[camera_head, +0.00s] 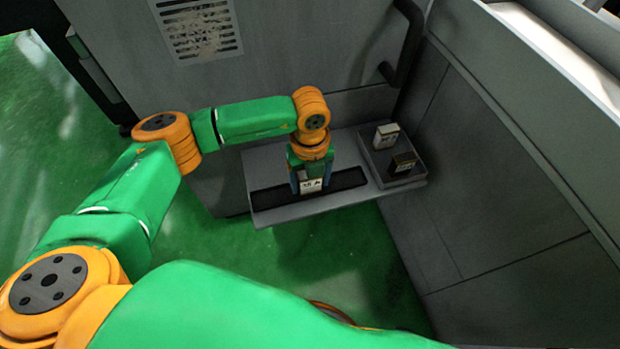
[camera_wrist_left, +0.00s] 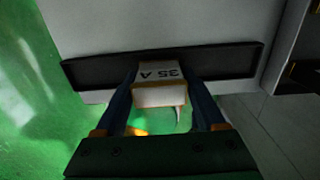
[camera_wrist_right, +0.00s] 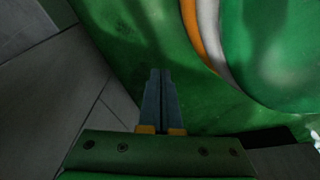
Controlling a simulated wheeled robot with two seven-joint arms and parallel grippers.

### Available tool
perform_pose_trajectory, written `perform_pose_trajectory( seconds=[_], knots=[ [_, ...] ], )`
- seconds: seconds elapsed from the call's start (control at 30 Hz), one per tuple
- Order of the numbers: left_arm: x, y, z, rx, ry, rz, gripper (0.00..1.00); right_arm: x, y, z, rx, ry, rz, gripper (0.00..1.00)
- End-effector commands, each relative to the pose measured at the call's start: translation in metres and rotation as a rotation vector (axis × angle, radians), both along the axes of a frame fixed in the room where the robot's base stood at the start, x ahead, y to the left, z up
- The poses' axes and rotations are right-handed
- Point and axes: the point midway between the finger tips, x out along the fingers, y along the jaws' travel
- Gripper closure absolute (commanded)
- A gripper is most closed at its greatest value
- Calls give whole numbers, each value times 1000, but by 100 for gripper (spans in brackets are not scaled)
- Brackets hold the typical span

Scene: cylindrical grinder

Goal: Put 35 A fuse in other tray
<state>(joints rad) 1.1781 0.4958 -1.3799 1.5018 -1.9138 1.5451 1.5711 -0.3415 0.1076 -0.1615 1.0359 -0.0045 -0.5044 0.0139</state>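The 35 A fuse (camera_head: 311,186) is a small white block with black "35 A" lettering; the lettering also shows in the left wrist view (camera_wrist_left: 160,75). My left gripper (camera_head: 310,180) points down with one finger on each side of the fuse, and both fingers appear to touch it. The fuse is at the long black tray (camera_head: 347,179) on the grey shelf; whether it rests there or hangs just above I cannot tell. A grey tray (camera_head: 418,177) stands at the shelf's right end. My right gripper (camera_wrist_right: 160,78) is shut and empty, away from the shelf.
A white block (camera_head: 386,135) and a dark block (camera_head: 404,163) stand in the grey tray, with bare floor between them. The grey shelf (camera_head: 275,212) juts from the machine's wall. A dark handle (camera_head: 403,45) is above, and a grey panel (camera_head: 490,180) bounds the right.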

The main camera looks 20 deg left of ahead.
Motion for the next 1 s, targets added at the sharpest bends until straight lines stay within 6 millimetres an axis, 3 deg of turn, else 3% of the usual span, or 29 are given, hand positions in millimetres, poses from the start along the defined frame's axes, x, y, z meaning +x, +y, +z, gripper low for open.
perform_pose_trajectory(
  seconds=[0.37, 0.47, 0.73, 0.87, 1.0],
  knots=[
    [0, 0, 4, 0, 0, 0, 8, 0, 0, 3, 1, -2, -1, 100],
    [1, 0, 22, -1, -2, 1, 8, -7, -5, 4, -7, 4, 1, 100],
    [1, 0, 97, -1, -3, 0, 8, -22, -19, 9, -24, 6, 0, 100],
    [0, 0, 118, 0, -2, 0, 8, -26, -22, 9, -27, 4, -1, 100],
    [0, 0, 124, -1, 1, 0, 8, -28, -23, 8, -29, 5, -1, 100]
  ],
)
